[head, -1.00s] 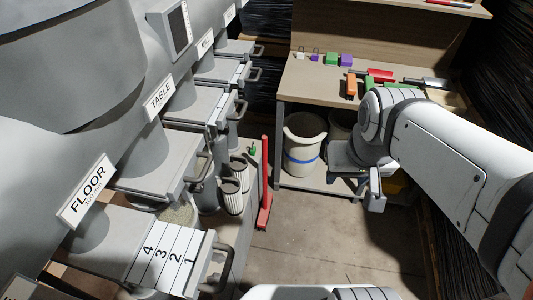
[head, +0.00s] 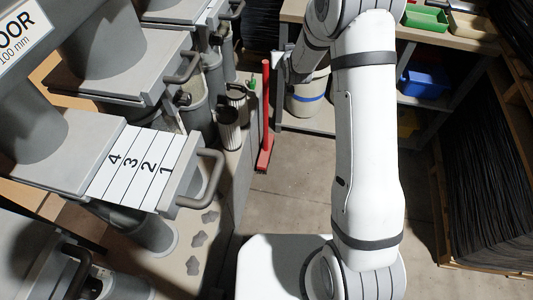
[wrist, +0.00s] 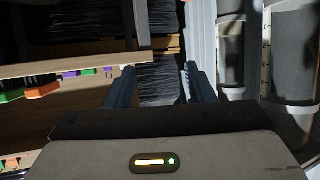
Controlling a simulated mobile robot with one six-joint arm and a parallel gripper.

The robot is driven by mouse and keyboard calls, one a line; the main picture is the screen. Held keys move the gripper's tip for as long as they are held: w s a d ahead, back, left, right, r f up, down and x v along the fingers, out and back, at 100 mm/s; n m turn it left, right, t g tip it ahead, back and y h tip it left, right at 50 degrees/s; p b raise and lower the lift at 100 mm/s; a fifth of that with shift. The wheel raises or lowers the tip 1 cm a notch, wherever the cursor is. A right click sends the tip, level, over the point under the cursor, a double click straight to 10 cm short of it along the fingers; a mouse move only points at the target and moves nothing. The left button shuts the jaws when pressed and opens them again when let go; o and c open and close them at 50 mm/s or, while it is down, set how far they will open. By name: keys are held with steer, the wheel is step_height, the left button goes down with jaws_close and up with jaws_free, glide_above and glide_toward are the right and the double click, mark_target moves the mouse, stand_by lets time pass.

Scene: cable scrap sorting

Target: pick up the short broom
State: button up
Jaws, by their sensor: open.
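The short broom (head: 266,118) is red and stands upright beside the grey machine, its wider head at the floor. I cannot make it out in the wrist view. My gripper (wrist: 158,70) is open and empty, its two dark fingers apart in the wrist view. In the head view my arm hides most of the gripper; a grey part of it shows just right of the broom's upper handle. I cannot tell the distance between them.
Drawers with handles (head: 210,180) jut out on the left. Ribbed cylinders (head: 228,128) stand close left of the broom. A pale bucket with a blue band (head: 305,97) is under the workbench at right. A blue bin (head: 425,80) sits on its shelf. The floor (head: 290,190) before the broom is clear.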

steer(key=w+a+f+t+y+b, duration=0.1)
steer(key=w+a+f+b, duration=0.1)
steer(key=f, duration=0.5)
steer(key=w+a+f+t+b, duration=0.1)
steer(key=a+f+t+b, duration=0.1)
steer(key=f, duration=0.6)
steer(key=t+b, duration=0.1)
steer(key=b, duration=0.1)
glide_toward(266, 86)
steer(key=w, duration=0.4)
steer(key=shift+n+y, duration=0.3)
steer(key=shift+w+a+f+b, duration=0.15)
steer(key=shift+w+a, duration=0.15)
steer(key=shift+w, duration=0.9)
steer(key=shift+w+a+f+b, duration=0.15)
steer(key=shift+w+a, duration=0.2)
steer(key=shift+w, duration=0.85)
steer(key=shift+w+a+f+b, duration=0.15)
steer(key=shift+w+a, duration=0.15)
steer(key=shift+w, duration=0.9)
steer(key=shift+r, duration=0.1)
steer(key=shift+c, duration=0.3)
jaws_close()
steer(key=shift+r, duration=0.1)
